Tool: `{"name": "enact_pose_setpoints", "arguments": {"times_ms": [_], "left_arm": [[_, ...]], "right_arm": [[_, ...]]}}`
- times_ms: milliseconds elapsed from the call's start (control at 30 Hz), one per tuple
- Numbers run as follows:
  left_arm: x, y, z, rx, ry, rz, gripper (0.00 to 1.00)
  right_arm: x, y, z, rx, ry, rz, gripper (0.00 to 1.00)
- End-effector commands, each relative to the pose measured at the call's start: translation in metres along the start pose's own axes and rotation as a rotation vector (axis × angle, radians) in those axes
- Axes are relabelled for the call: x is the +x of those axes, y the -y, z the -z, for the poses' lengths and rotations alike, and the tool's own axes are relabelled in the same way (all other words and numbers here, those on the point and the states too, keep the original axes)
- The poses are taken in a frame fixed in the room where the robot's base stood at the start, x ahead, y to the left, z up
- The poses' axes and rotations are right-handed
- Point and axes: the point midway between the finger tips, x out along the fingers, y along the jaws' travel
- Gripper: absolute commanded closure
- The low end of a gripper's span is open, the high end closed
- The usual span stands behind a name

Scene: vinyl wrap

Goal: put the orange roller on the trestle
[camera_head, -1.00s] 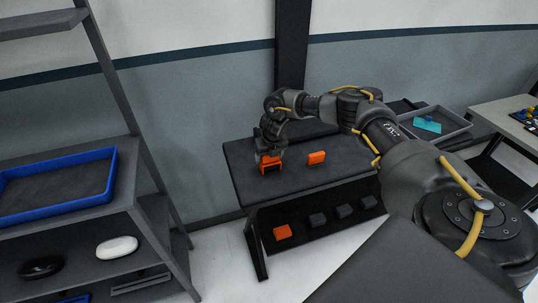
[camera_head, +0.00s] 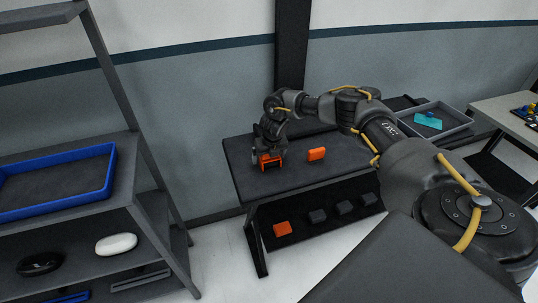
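My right gripper (camera_head: 270,157) points down over the left part of a dark table (camera_head: 240,155), which seems to be the trestle. An orange bracket-shaped piece (camera_head: 270,163) with two downward prongs is at its fingertips, at or just above the tabletop. I cannot tell whether it is the roller or part of the gripper, nor whether the fingers are open or shut. Another orange block (camera_head: 282,229) lies on the lower shelf. My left gripper is not in view.
Several dark blocks (camera_head: 343,208) lie on the lower shelf. A grey tray (camera_head: 462,122) with a teal piece stands behind right. At left, a grey rack holds a blue tray (camera_head: 60,203), a white rounded object (camera_head: 116,244) and a black one (camera_head: 40,264). The wall is close behind.

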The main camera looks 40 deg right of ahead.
Motion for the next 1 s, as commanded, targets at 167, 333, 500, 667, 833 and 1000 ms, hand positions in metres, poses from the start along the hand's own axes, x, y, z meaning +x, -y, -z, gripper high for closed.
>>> {"name": "enact_pose_setpoints", "arguments": {"times_ms": [167,333,500,667,833,1000], "left_arm": [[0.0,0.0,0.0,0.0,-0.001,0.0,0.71],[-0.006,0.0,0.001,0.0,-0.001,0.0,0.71],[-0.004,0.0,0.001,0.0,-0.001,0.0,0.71],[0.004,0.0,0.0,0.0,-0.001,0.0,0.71],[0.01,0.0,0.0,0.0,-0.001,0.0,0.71],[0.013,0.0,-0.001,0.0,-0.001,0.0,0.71]], "right_arm": [[-0.001,0.0,-0.001,0.002,0.003,0.0,0.08],[-0.009,0.0,-0.004,0.002,0.005,-0.001,0.08],[-0.031,0.0,-0.006,0.001,0.007,-0.004,0.08],[-0.067,0.0,-0.006,0.001,0.009,-0.003,0.08],[-0.102,0.0,-0.006,0.001,0.008,-0.002,0.08],[-0.124,0.0,-0.005,0.0,0.006,-0.002,0.08]]}}
